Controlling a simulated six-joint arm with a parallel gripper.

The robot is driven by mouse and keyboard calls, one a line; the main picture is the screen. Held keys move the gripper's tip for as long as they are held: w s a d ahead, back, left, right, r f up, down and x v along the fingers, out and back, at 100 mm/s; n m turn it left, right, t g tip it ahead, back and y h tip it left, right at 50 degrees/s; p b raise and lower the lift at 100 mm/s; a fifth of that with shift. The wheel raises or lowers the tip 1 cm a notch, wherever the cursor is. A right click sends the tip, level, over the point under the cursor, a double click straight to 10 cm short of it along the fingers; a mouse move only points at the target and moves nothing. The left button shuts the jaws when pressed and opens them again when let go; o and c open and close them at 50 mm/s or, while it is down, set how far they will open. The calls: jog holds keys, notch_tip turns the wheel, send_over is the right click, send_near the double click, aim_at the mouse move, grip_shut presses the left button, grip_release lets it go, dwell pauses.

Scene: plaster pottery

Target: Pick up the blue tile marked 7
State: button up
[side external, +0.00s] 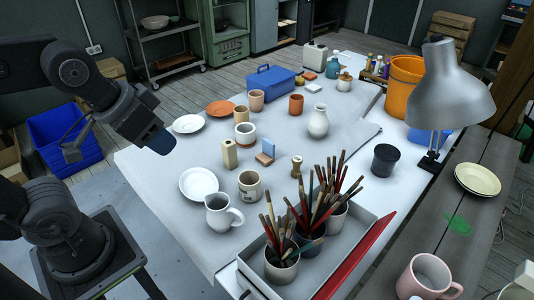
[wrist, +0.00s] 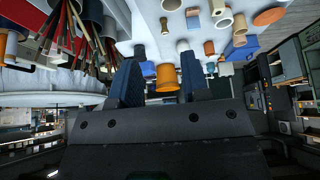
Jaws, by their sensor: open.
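A small blue tile (side external: 268,147) stands at the middle of the white table in the side view, against a tan piece (side external: 264,159). No number on it can be read. The blue tile also shows near the top of the wrist view (wrist: 193,22), where the scene appears inverted. My gripper (side external: 160,143) hangs at the table's left edge, well to the left of the tile and apart from it. In the wrist view its two dark blue fingers (wrist: 158,82) are spread, with nothing between them.
Brush pots (side external: 281,262) fill a tray in front.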

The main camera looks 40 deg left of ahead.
dwell(0.3)
jog(key=w+a+r+n+g, duration=0.25)
jog(key=w+n, duration=0.25)
jog(key=w, duration=0.7)
jog(key=n+g+y, duration=0.2)
jog(key=n+g, duration=0.1)
jog(key=n, duration=1)
send_over(269, 141)
jog(key=d, duration=0.2)
notch_tip(269, 141, down, 20)
jog(key=f, duration=0.5)
jog(key=a+f, duration=0.1)
jog(key=f, duration=0.1)
jog(key=shift+s+f, duration=0.2)
jog(key=shift+w+a+f, duration=0.1)
jog(key=shift+a+f, duration=0.1)
jog(key=shift+f, duration=0.75)
jog(key=shift+s+a+f, duration=0.1)
jog(key=shift+a+f, duration=0.15)
jog(key=shift+f, duration=0.65)
jog(key=shift+w+a+f, duration=0.1)
jog(key=shift+a+f, duration=0.1)
jog(key=shift+f, duration=0.75)
jog(key=shift+c, duration=0.2)
